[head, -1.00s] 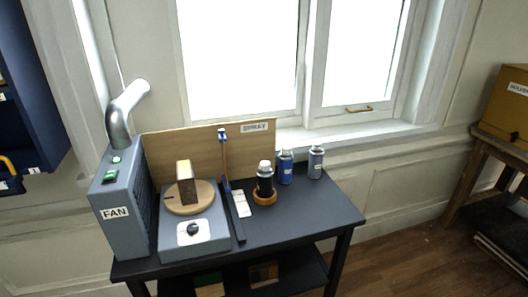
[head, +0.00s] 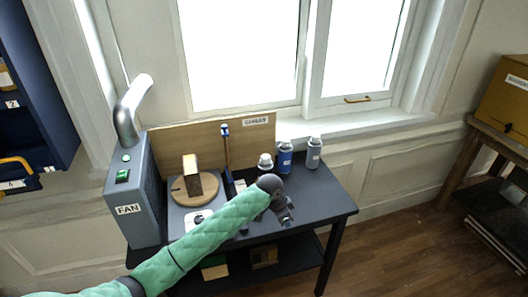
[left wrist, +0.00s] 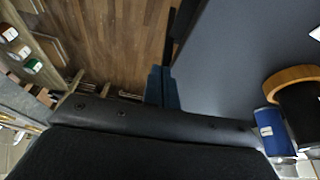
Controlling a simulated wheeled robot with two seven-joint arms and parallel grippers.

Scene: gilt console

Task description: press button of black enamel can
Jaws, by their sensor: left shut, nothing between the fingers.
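The black enamel can (head: 265,165) stands upright on the table, with its pale top showing above my left arm in the head view. My arm hides its lower body there. In the left wrist view the black can (left wrist: 303,108) is at the right edge with its wooden ring stand (left wrist: 290,76), only partly in frame. My left gripper (head: 286,213) is shut and empty. It hangs over the table on the near right side of the can, apart from it. The can's button cannot be made out clearly. My right gripper is not in view.
A blue can (head: 285,158) and a grey can (head: 314,153) stand just right of the black can. A turntable with a block (head: 192,175) and a grey fan unit (head: 146,190) stand to the left. The table's right end (head: 325,200) is bare.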

